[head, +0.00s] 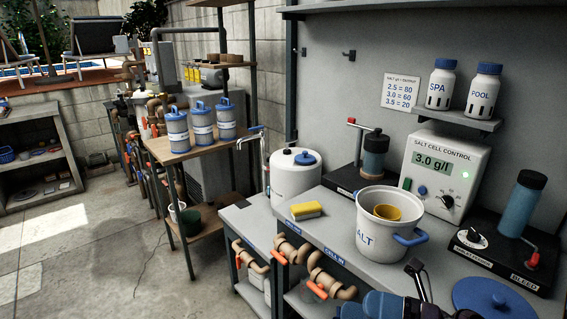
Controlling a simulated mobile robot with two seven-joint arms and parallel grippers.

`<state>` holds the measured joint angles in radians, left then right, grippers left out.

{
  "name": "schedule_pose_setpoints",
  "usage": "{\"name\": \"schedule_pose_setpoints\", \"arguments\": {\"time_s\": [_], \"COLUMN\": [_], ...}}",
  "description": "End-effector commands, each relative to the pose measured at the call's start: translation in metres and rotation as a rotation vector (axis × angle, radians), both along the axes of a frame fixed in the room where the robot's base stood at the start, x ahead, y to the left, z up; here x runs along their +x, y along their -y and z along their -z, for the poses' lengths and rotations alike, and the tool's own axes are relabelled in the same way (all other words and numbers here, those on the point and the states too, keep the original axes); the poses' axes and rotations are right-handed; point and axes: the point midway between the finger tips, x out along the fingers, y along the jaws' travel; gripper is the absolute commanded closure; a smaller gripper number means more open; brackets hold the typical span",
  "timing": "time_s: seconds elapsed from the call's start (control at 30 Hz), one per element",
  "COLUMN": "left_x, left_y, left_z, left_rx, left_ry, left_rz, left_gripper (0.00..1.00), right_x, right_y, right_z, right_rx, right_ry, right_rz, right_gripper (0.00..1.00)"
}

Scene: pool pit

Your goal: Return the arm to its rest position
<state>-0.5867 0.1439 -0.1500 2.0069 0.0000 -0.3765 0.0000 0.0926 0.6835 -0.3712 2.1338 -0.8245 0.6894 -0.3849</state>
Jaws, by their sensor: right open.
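My right gripper (418,278) shows at the bottom edge, its dark fingers pointing up over the front of the grey bench (345,215). It is open, and I see nothing between its fingers. Part of my blue right arm shows below it, cut off by the frame. The gripper appears just in front of the white SALT bucket (370,240); I cannot tell the exact gap. My left gripper is out of view.
The bucket holds a yellow cup (387,212). A blue lid (494,300) lies at the right front. A sponge (306,210), the salt control box (445,170) and a bleed unit (505,235) stand around. Orange-handled pipes (318,285) run below the bench; the floor at left is clear.

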Motion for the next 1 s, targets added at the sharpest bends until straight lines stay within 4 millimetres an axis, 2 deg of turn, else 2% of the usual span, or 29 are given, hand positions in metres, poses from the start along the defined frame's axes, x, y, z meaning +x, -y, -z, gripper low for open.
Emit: {"name": "schedule_pose_setpoints", "arguments": {"time_s": [0.03,0.17,0.27,0.3,0.37,0.47,0.5,0.63,0.7,0.8,1.0], "left_x": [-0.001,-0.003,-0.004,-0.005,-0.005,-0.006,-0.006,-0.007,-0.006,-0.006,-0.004], "left_y": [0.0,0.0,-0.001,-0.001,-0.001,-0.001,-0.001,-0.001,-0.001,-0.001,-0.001], "left_z": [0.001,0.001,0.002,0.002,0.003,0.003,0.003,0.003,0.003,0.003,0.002], "left_rx": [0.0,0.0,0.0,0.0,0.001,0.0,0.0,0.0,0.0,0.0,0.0], "left_ry": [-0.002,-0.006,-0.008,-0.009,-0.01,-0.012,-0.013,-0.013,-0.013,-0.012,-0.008], "left_rz": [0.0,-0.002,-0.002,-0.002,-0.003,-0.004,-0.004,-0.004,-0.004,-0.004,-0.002], "left_gripper": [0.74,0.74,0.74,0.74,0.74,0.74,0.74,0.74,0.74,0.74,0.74], "right_x": [0.006,0.024,0.027,0.025,0.017,-0.005,-0.016,-0.056,-0.075,-0.095,-0.109], "right_y": [0.008,0.039,0.069,0.081,0.099,0.123,0.131,0.146,0.15,0.152,0.153], "right_z": [0.009,0.042,0.082,0.101,0.132,0.184,0.204,0.256,0.276,0.295,0.306], "right_rx": [0.099,0.342,0.526,0.599,0.709,0.877,0.94,1.112,1.18,1.249,1.295], "right_ry": [-0.131,-0.466,-0.732,-0.839,-0.999,-1.244,-1.334,-1.576,-1.672,-1.764,-1.827], "right_rz": [0.089,0.315,0.49,0.559,0.663,0.822,0.878,1.029,1.087,1.144,1.18], "right_gripper": [0.03,0.03,0.03,0.03,0.03,0.03,0.03,0.03,0.03,0.03,0.03]}}
